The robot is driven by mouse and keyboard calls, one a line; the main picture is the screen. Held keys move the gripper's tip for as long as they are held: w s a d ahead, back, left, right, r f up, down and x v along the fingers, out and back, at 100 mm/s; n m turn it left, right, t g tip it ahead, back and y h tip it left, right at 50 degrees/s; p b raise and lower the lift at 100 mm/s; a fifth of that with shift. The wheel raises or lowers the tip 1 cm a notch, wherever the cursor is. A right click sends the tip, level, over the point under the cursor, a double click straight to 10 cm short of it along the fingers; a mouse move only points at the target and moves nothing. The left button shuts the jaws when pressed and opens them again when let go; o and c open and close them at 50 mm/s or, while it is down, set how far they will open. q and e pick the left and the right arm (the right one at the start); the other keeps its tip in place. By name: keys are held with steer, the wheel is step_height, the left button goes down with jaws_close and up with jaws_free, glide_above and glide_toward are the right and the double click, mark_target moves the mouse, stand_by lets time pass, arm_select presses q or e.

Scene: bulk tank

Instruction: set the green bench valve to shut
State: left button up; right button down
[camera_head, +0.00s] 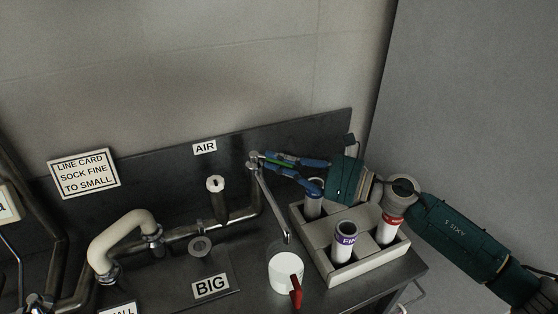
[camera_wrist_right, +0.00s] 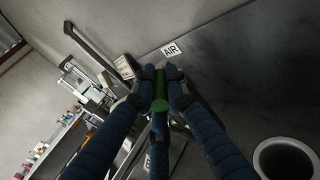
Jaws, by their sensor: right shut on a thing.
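The green bench valve's handle (camera_head: 276,163) shows as a thin green strip between the blue fingers of my right gripper (camera_head: 272,164), beside the top of the metal pipework under the AIR sign. In the right wrist view the green handle (camera_wrist_right: 160,92) points toward the camera between the fingertips of my right gripper (camera_wrist_right: 160,80). The fingers are shut on the handle and hide part of it. The valve body behind is mostly covered, so I cannot tell its setting. My left gripper is in neither view.
A tray (camera_head: 368,266) with divided compartments holds several tubes just below my right arm. Pipes and a white hose (camera_head: 118,230) run along the left. A wall stands behind the bench.

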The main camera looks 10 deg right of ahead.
steer(key=c, duration=1.7)
jaws_free()
steer(key=shift+r, duration=0.1)
steer(key=shift+c, duration=0.2)
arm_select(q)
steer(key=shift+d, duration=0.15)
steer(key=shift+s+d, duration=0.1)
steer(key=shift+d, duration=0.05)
arm_select(e)
steer(key=shift+d, duration=0.1)
steer(key=v, duration=1.2)
